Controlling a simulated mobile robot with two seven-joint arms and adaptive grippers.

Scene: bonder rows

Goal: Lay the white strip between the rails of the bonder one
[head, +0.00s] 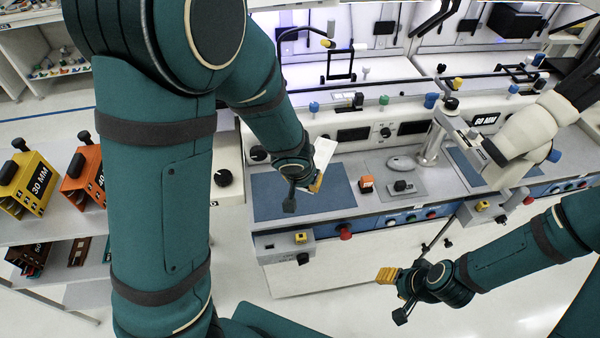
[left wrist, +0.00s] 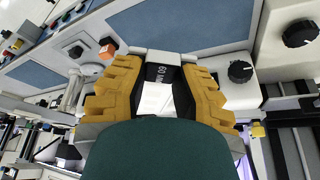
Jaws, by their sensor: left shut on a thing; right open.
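The white strip (head: 325,152) is in my left gripper (head: 316,182), held above the left blue mat of the bench. In the left wrist view the yellow fingers of the left gripper (left wrist: 165,92) are closed about the white strip (left wrist: 157,98). A black label reading 60 MM (left wrist: 165,73) shows upside down between the fingertips; I cannot tell what it belongs to. My right gripper (head: 389,277) is open and empty, low in front of the bench. The bonder row (head: 330,127) stands behind the left gripper. I cannot make out the rails of bonder one.
A blue mat (head: 290,197) lies on the bench beside an orange block (head: 366,184) and a grey plate (head: 420,180). A white microscope (head: 530,130) stands at right. Yellow (head: 27,184) and orange (head: 83,175) holders stand on the left shelf. The floor in front is clear.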

